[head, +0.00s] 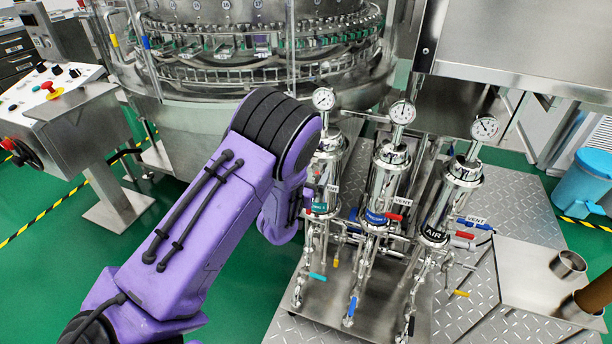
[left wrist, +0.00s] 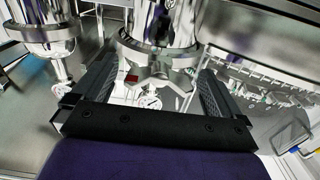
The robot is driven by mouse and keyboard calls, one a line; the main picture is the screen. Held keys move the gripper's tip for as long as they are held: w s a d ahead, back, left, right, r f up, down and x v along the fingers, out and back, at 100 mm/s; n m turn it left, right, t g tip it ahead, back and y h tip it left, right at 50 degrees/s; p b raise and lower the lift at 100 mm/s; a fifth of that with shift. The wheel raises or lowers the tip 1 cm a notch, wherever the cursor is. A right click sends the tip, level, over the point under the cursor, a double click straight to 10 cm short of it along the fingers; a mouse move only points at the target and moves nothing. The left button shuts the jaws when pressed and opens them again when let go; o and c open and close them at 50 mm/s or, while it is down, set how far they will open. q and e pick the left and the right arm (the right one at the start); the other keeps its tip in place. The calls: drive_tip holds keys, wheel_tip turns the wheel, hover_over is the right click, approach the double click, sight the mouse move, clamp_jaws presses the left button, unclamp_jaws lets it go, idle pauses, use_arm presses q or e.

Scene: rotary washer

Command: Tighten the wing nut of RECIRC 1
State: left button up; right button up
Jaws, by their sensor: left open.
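Three steel filter housings stand in a row in the head view. The left housing (head: 328,165) carries a green label (head: 319,207) too small to read surely; the middle one (head: 388,185) has a blue label and the right one (head: 452,200) reads AIR. My left arm reaches to the left housing and partly covers it; its fingers are hidden there. In the left wrist view my left gripper (left wrist: 150,88) is open, with one dark finger on each side of a winged metal piece (left wrist: 163,78) below a clamp ring (left wrist: 158,50). Contact cannot be told. My right gripper is not in view.
Pressure gauges (head: 403,112) top the housings. Pipes and coloured valve handles (head: 318,276) crowd below them. The rotary washer (head: 250,50) stands behind, a control console (head: 60,110) at left, and a steel box (head: 540,45) at upper right. Green floor is open at left.

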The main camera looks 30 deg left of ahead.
use_arm(q)
drive_tip(key=v, duration=1)
drive_tip(key=shift+s, duration=0.2)
drive_tip(key=shift+d+f, duration=0.1)
drive_tip(key=shift+d, duration=0.05)
drive_tip(key=s+d+f+n+g+p, duration=0.1)
drive_tip(key=s+f+g+p, duration=0.3)
drive_tip(key=s, duration=0.5)
drive_tip(key=s+d+f+n+g+p, duration=0.1)
drive_tip(key=s+f+g+p, duration=0.2)
drive_tip(key=s, duration=0.6)
drive_tip(key=s+d+f+n+g+p, duration=0.2)
drive_tip(key=s+f+g+p, duration=0.2)
drive_tip(key=s, duration=0.5)
wheel_tip(320, 180, down, 2)
drive_tip(key=g, duration=0.3)
drive_tip(key=shift+h+p, duration=0.3)
drive_tip(key=shift+f, duration=0.1)
